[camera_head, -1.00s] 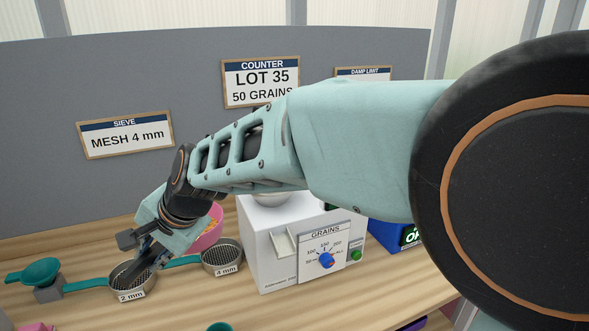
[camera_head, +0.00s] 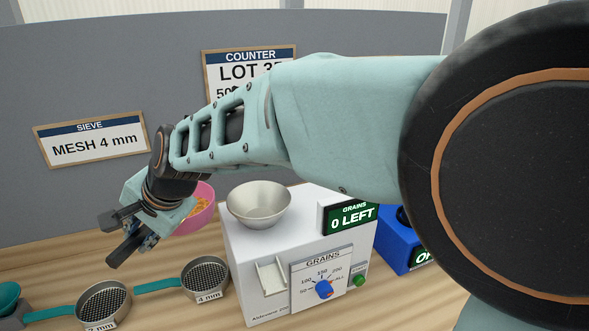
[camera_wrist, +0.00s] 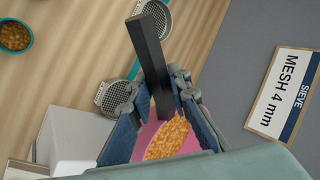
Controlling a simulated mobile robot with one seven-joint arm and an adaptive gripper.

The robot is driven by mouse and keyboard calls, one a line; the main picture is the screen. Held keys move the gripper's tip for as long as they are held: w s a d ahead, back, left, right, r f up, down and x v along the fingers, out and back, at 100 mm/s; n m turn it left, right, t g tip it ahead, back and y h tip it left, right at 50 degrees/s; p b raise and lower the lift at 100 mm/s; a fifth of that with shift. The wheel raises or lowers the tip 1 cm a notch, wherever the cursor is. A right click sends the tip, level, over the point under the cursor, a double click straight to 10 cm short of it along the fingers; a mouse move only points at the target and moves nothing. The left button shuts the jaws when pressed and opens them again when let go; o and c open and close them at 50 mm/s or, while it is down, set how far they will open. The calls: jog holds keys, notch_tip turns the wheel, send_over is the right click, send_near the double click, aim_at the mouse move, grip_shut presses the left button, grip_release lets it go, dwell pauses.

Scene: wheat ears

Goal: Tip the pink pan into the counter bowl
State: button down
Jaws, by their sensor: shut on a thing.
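The pink pan (camera_head: 205,215) holds orange-brown grains and shows partly behind my gripper (camera_head: 127,234) in the head view. In the wrist view the pink pan (camera_wrist: 149,133) sits between my fingers, heaped with grains, and its dark handle (camera_wrist: 150,55) sticks out past them. My gripper is shut on the pan's handle, though the exact contact is partly hidden. The pan looks held above the table, left of the counter. The counter bowl (camera_head: 258,207), a shiny metal bowl, sits on top of the white counter (camera_head: 240,262) and looks empty.
The 2 mm sieve (camera_head: 104,301) and 4 mm sieve (camera_head: 206,278) lie on the table in front of the pan. The counter's display (camera_head: 351,217) reads 0 LEFT. A blue box (camera_head: 392,240) stands to its right. A teal cup of grains (camera_wrist: 15,37) shows in the wrist view.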

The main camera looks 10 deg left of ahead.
jog(key=shift+r, duration=0.1)
dwell(0.3)
jog(key=shift+w+d+r+y, duration=0.3)
jog(key=shift+d+r+y, duration=0.2)
jog(key=shift+d+r, duration=0.1)
jog(key=shift+w+d+r+m+y, duration=0.3)
jog(key=shift+d+r+y, duration=0.2)
jog(key=shift+r, duration=0.2)
notch_tip(320, 180, up, 6)
jog(key=d+g+y, duration=0.1)
jog(key=d+y, duration=0.1)
jog(key=shift+w+d+f+m, duration=0.2)
jog(key=shift+w+f+m, duration=0.1)
jog(key=shift+w, duration=0.1)
jog(key=shift+r, duration=0.15)
